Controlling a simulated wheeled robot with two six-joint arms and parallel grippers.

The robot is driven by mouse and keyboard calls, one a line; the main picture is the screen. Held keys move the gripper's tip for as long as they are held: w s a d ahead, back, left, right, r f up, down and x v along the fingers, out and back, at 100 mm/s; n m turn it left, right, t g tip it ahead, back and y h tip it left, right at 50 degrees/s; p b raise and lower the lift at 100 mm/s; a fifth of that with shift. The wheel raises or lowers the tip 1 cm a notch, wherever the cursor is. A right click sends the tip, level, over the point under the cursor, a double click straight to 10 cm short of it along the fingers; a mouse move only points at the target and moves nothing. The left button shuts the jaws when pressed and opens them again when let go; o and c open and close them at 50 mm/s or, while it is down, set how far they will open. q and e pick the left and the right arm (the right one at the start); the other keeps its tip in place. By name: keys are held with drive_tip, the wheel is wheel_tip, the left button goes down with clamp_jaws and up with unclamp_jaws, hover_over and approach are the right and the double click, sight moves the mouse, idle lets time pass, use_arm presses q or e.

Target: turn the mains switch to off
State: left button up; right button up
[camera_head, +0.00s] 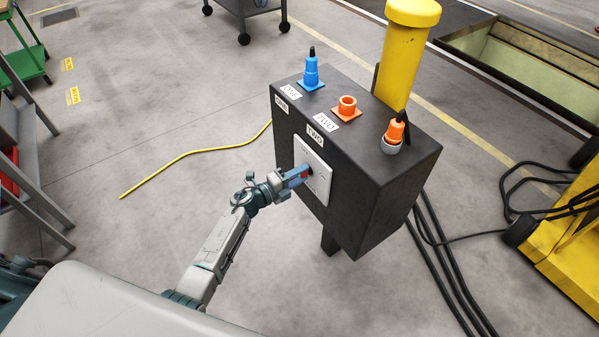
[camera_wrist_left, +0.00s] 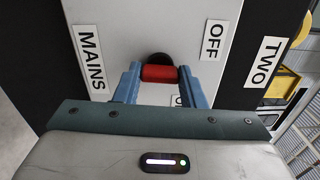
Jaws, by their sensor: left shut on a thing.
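The mains switch's red handle (camera_wrist_left: 159,73) shows in the left wrist view, in front of a dark round hub on a pale plate (camera_head: 320,184). The plate is on the side of a black cabinet (camera_head: 380,215). My left gripper (camera_head: 298,176) is shut on the handle, one blue finger on each side. An OFF label (camera_wrist_left: 212,40) is up and right of the handle in the wrist view, and a MAINS label (camera_wrist_left: 91,62) is to its left. A label below the handle is mostly hidden by the gripper. Which position the switch is in, I cannot tell. My right gripper is not in view.
On the cabinet top are a blue plug (camera_head: 311,73), an orange socket (camera_head: 347,107) and an orange-tipped plug (camera_head: 395,131). A yellow post (camera_head: 402,60) stands behind. Black cables (camera_head: 445,265) run down at right, and a yellow cable (camera_head: 195,152) lies left.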

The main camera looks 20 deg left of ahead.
use_arm(q)
drive_tip(key=shift+n, duration=0.4)
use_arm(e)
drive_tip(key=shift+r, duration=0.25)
use_arm(q)
drive_tip(key=o, duration=1)
drive_tip(key=b+v, duration=0.1)
drive_tip(key=v, duration=0.9)
drive_tip(key=shift+s+a+b, duration=0.3)
drive_tip(key=shift+b, duration=0.05)
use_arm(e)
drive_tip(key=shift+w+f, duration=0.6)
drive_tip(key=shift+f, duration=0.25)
use_arm(q)
drive_tip(key=shift+f, duration=0.1)
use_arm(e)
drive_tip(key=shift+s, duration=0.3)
